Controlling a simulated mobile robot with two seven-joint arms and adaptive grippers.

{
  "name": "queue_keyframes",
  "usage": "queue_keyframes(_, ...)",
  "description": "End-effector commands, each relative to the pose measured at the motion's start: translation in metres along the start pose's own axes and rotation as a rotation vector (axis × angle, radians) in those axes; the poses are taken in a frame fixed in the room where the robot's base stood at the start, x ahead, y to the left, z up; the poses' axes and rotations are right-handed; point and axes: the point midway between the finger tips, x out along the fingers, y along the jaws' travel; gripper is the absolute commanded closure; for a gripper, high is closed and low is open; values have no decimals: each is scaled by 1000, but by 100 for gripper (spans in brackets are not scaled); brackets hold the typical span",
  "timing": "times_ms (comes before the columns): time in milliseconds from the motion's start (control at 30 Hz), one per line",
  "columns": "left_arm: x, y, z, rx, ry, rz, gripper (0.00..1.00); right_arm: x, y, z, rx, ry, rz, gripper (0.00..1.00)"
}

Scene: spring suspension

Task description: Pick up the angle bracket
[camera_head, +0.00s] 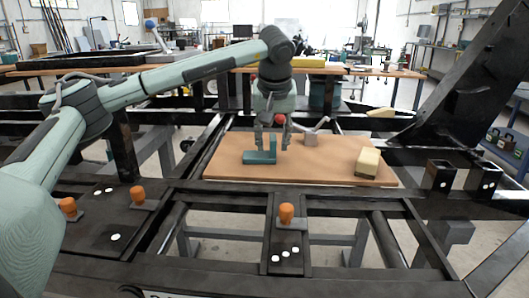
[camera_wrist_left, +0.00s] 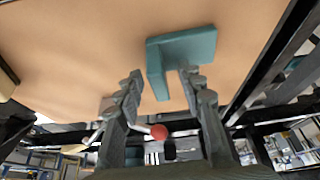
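The teal angle bracket (camera_head: 260,157) lies on the brown board (camera_head: 225,170), left of the board's middle, with one plate standing up. My left gripper (camera_head: 272,143) points down at the bracket from above and is open. In the left wrist view the bracket (camera_wrist_left: 190,48) is just ahead of the open fingertips (camera_wrist_left: 162,78), and its upright plate shows between them. I cannot tell whether either finger touches it. My right gripper is not in view.
A grey part (camera_head: 317,137) with a red ball (camera_head: 309,120) sits behind the bracket. A cream block (camera_head: 367,163) lies at the board's right. Orange knobs (camera_head: 286,213) stand on the dark frame in front. The board's front middle is clear.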

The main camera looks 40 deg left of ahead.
Motion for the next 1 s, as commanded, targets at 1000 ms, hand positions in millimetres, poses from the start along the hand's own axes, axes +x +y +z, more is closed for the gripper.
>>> queue_keyframes(1000, -2, 0, -1, -1, 2, 1, 100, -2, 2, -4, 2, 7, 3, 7)
